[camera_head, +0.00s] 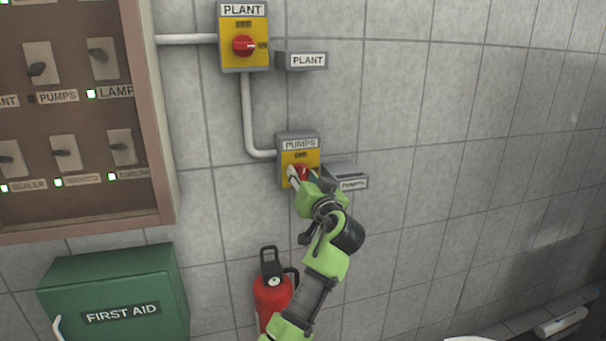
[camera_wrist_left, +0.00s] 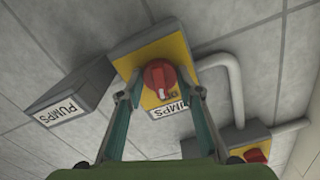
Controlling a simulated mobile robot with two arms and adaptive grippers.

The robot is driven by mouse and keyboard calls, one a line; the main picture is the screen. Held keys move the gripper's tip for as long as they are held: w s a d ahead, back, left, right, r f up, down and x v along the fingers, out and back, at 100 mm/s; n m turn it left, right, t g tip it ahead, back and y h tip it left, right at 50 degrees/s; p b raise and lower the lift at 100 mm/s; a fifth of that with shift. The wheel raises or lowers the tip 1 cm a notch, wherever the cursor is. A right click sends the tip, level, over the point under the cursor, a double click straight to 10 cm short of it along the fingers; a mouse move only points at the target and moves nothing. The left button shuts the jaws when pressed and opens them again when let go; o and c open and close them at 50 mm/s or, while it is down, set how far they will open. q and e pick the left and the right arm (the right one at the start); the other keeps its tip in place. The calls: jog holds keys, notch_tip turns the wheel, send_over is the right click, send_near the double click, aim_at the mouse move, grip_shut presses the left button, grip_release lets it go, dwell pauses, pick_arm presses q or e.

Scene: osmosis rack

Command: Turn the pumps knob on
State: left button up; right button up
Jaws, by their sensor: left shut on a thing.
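The pumps switch box (camera_head: 299,148) is a yellow plate on a grey box on the tiled wall, labelled PUMPS. Its red knob (camera_head: 301,172) is partly hidden by my left gripper (camera_head: 304,178). In the left wrist view the knob (camera_wrist_left: 159,80) sits between the two fingertips of my left gripper (camera_wrist_left: 160,93), which are shut on its sides. The yellow plate (camera_wrist_left: 171,51) shows around the knob there. The knob's exact setting is hard to read. My right gripper is not in view.
A plant switch box (camera_head: 243,62) with a red knob is above, joined by a white pipe (camera_head: 248,112). A grey PUMPS label box (camera_head: 346,172) sticks out to the right. A switch panel (camera_head: 80,130), green first aid box (camera_head: 116,300) and red extinguisher (camera_head: 270,298) are nearby.

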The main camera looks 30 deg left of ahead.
pick_arm(q)
jog(key=m+p, duration=0.2)
jog(key=m, duration=0.1)
jog(key=shift+r+m, duration=0.1)
jog(key=shift+m, duration=0.3)
jog(key=m+p, duration=0.2)
jog(key=m, duration=0.1)
jog(key=shift+m+p, duration=0.3)
jog(key=m+p, duration=0.3)
jog(key=m, duration=0.1)
jog(key=shift+m+p, duration=1.35)
jog(key=shift+m, duration=0.45)
jog(key=shift+f, duration=0.2)
jog(key=o, duration=1.1)
